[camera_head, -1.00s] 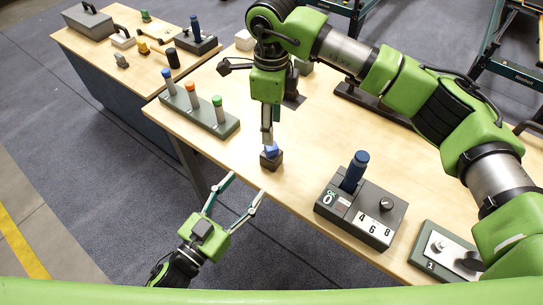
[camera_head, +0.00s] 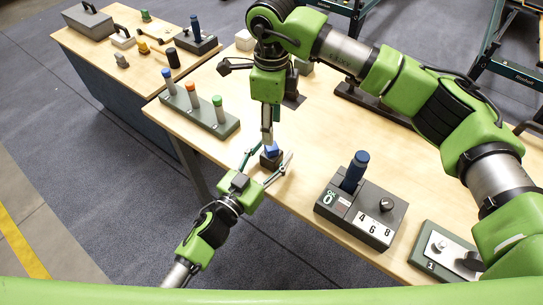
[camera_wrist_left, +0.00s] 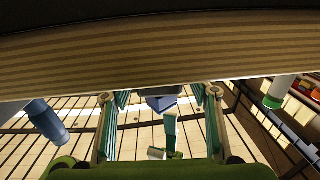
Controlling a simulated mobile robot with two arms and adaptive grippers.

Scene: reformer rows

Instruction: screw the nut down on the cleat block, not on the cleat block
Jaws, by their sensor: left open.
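A small dark block (camera_head: 271,162) stands near the front edge of the wooden table in the head view, with a blue piece (camera_head: 272,149), apparently the nut, at its top. My left gripper (camera_head: 268,161) is open, coming from the table's front, with one finger on each side of the block; contact cannot be told. My right gripper (camera_head: 268,140) points straight down at the blue piece from above. Its fingers show nearly edge-on, so its grip is unclear. In the left wrist view a blue piece (camera_wrist_left: 160,103) shows between the open left fingers (camera_wrist_left: 160,95).
A grey rack with blue, orange and green-topped pegs (camera_head: 205,115) stands left of the block. A dark counter box with a blue handle (camera_head: 360,212) stands to the right, with a grey plate fixture (camera_head: 440,252) beyond it. Bare tabletop lies between the block and counter box.

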